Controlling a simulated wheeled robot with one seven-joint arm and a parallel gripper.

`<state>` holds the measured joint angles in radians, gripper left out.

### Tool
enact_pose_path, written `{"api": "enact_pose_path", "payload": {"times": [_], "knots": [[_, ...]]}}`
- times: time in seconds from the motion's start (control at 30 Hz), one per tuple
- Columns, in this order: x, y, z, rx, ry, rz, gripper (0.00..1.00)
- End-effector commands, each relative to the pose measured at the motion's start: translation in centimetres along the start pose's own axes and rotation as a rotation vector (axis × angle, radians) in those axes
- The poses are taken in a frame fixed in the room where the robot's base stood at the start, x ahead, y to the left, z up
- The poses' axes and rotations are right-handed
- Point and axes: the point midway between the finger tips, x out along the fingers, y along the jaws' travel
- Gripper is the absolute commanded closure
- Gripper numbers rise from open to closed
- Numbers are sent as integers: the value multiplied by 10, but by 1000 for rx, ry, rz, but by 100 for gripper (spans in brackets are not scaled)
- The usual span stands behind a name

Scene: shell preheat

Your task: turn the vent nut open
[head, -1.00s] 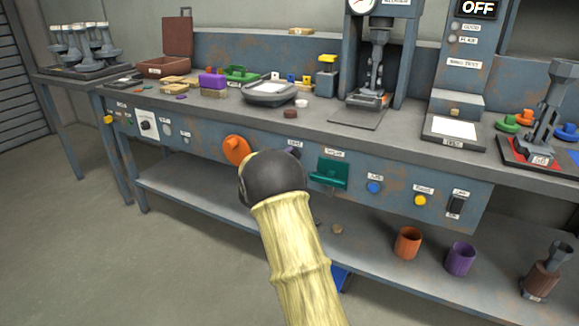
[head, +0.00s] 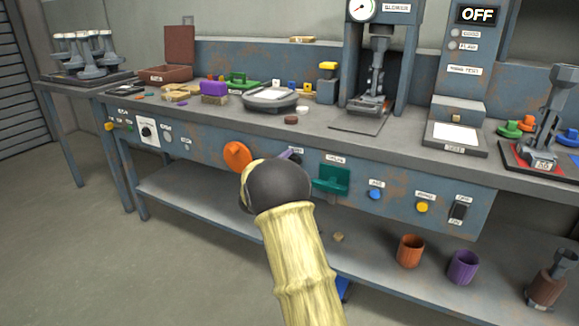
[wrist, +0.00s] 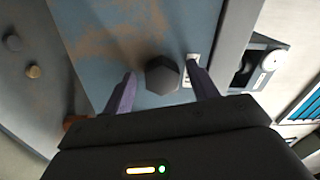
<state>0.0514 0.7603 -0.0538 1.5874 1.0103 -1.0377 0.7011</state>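The vent nut is a dark grey hexagonal nut (wrist: 162,75) on the blue-grey, rust-stained panel. It shows in the wrist view between the two purple fingers of my gripper (wrist: 161,68). The fingers are apart, one on each side of the nut, with visible gaps between them and it. I cannot tell how deep they reach along it. In the head view my dark wrist and pale arm hide the nut; only a bit of a purple finger (head: 284,155) shows by the panel.
An orange disc (head: 237,156) is on the panel just left of my wrist. A green bracket (head: 331,180), a blue button (head: 375,194) and a yellow button (head: 421,207) are to the right. The bench top (head: 215,110) overhangs above; orange (head: 410,250) and purple (head: 463,266) cups stand on the lower shelf.

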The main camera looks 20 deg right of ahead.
Motion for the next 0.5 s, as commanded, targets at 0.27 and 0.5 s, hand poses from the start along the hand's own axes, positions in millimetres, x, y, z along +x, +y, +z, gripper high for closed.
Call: {"api": "enact_pose_path", "payload": {"times": [0.27, 0.5], "knots": [[-2, -1, -1, -1, 1, -1, 41], [-33, -4, 0, -2, -4, -1, 41]]}}
